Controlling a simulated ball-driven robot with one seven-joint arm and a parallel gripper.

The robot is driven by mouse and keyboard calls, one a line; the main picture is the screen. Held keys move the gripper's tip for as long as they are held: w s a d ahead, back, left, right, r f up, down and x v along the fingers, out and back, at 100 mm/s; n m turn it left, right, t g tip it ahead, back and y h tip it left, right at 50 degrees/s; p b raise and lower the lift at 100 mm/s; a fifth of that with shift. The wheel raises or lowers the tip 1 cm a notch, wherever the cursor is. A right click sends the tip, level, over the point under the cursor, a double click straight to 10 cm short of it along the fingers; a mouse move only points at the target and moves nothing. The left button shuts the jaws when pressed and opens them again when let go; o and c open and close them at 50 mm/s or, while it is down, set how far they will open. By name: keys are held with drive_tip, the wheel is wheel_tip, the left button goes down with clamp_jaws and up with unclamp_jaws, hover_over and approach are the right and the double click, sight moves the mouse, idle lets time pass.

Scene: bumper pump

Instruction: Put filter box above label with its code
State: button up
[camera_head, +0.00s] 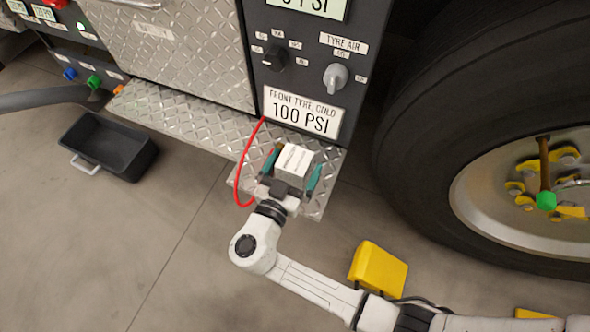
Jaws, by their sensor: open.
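A pale grey box (296,156) with a white printed top is on the diamond-plate step (185,112), near its right end. It appears to be the filter box; its print is too small to read. My gripper (293,170) is open, with one teal fingertip on each side of the box. I cannot tell whether the fingertips touch it. A small orange-brown thing shows by the left fingertip. No label with a code matching the box can be made out.
A dark panel (300,65) with knobs and a "100 PSI" label (302,112) rises behind the box. A red hose (238,180) loops left of my gripper. A large tyre (415,140) stands right, a yellow block (378,267) below. A black tray (105,145) lies on the left floor.

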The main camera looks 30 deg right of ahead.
drive_tip(key=shift+x, duration=1.15)
drive_tip(key=shift+c, duration=0.5)
drive_tip(key=c, duration=1.2)
drive_tip(key=shift+a, duration=0.1)
drive_tip(key=shift+c, duration=0.9)
drive_tip(key=shift+r, duration=0.15)
